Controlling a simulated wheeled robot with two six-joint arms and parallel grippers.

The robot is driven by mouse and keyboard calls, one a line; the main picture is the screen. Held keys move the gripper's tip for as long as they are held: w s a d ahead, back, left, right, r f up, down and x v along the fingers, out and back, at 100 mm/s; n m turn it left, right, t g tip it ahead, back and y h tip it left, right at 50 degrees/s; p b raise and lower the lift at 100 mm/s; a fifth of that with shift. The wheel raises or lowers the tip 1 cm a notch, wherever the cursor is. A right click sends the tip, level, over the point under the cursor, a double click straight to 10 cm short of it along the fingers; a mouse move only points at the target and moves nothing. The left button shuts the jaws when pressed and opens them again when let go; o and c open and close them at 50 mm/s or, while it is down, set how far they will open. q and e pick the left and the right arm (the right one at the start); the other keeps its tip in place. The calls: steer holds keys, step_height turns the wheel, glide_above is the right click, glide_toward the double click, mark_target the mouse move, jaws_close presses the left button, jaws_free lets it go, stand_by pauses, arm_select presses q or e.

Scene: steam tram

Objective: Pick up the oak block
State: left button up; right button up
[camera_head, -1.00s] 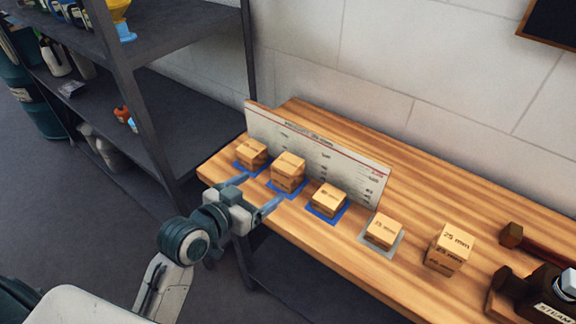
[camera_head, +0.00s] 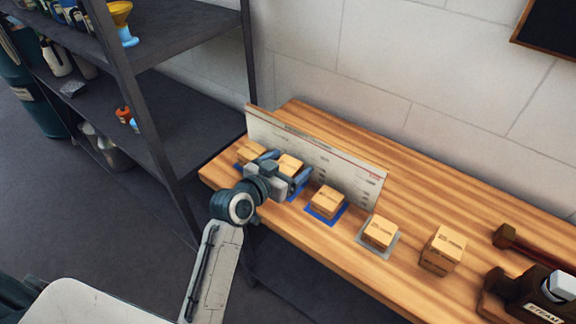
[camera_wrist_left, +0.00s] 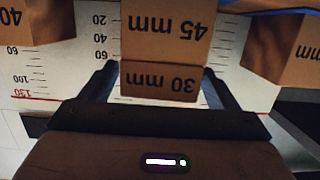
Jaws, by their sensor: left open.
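Several light-brown wooden blocks stand in a row on the bench; I cannot tell by name which is the oak block. My left gripper (camera_head: 286,167) is open at the second block from the left (camera_head: 291,163), with one finger on each side of it. In the left wrist view, a block face marked "45 mm" (camera_wrist_left: 165,30) and one marked "30 mm" (camera_wrist_left: 158,82) lie between the open fingers (camera_wrist_left: 160,72), with gaps visible. The leftmost block (camera_head: 249,152) is partly hidden by my gripper. My right gripper is not in view.
A white scale board (camera_head: 340,172) stands behind the row. Further right are a block on a blue pad (camera_head: 328,200), one on a grey pad (camera_head: 380,232), a stack (camera_head: 443,250) and a dark "STEAM" object (camera_head: 530,296). A shelf rack (camera_head: 195,105) stands left.

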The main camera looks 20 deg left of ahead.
arm_select(q)
steer(key=shift+a, duration=0.1)
steer(key=shift+c, duration=1.2)
steer(key=c, duration=0.9)
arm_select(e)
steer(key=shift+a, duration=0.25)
arm_select(q)
steer(key=shift+r, duration=0.1)
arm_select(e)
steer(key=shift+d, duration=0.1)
